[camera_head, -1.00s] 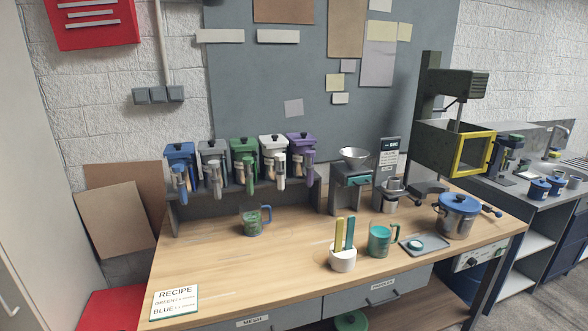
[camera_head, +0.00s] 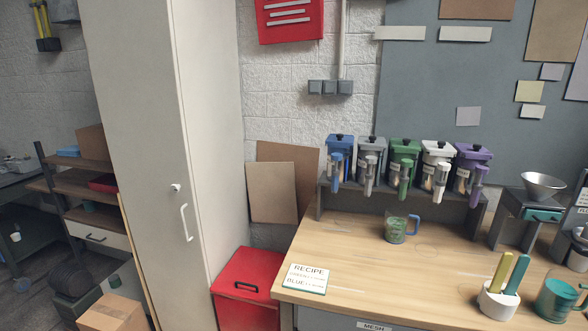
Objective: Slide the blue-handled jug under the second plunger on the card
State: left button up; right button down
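The blue-handled jug (camera_head: 396,229) is clear with something green in it. It stands upright on the wooden bench, near the green dispenser, its handle to the right. Neither of my grippers is in view.
Grey (camera_head: 371,152), white (camera_head: 438,155) and purple (camera_head: 472,158) dispensers share the rack. A white pot with two sticks (camera_head: 497,301), a teal mug (camera_head: 557,300) and a funnel stand (camera_head: 540,186) are at right. A red box (camera_head: 245,287) stands left of the bench. The bench's front left is mostly clear.

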aim_at(396, 217)
jog(key=u, duration=0.25)
jog(key=i, duration=1)
jog(key=z, duration=0.7)
